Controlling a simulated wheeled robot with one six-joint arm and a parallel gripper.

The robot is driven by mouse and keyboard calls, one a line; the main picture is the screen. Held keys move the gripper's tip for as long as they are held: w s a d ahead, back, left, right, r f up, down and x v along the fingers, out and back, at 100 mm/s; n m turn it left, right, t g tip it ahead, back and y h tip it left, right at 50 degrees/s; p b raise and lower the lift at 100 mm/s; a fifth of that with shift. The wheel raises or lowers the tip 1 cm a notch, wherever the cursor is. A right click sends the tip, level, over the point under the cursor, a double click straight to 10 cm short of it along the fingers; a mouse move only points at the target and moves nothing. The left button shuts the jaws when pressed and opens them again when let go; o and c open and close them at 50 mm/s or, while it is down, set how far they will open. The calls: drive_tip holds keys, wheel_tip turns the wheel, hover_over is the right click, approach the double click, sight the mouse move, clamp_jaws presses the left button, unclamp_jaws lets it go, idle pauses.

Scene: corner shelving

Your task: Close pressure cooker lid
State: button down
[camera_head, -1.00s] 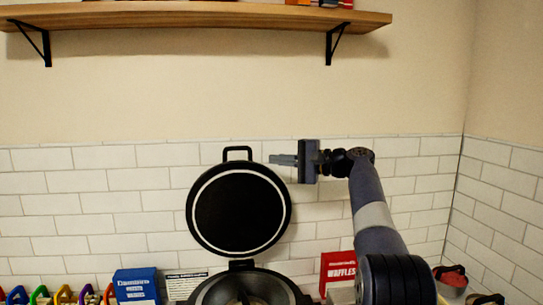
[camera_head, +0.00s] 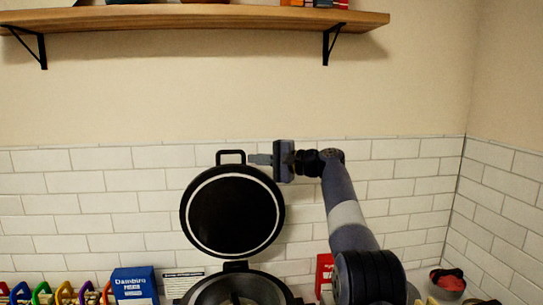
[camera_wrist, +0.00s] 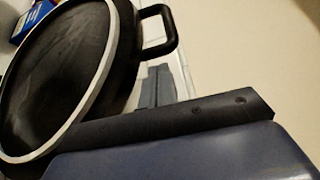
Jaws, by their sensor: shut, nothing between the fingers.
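The pressure cooker's round black lid (camera_head: 232,215) stands open and upright, hinged at the back of the pot, with a pale rim and a loop handle (camera_head: 230,153) at its top. The pot (camera_head: 205,292) is cut off by the bottom edge of the head view. My gripper (camera_head: 252,159) is shut and empty, pointing left, with its tips right beside the lid's handle. In the wrist view the lid (camera_wrist: 65,75) and its handle (camera_wrist: 168,32) fill the left and top, close to my gripper (camera_wrist: 155,85). I cannot tell whether the fingers touch the lid.
A blue box (camera_head: 134,284) and several coloured items (camera_head: 60,293) stand left of the pot. A red box (camera_head: 324,272) is to its right, partly behind my arm. A wooden shelf (camera_head: 190,17) hangs above. The tiled wall (camera_head: 90,205) is behind the lid.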

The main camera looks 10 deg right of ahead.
drive_tip(key=shift+w+a, duration=0.35)
drive_tip(key=shift+a, duration=0.2)
drive_tip(key=shift+s+f, duration=0.1)
drive_tip(key=shift+s, duration=0.05)
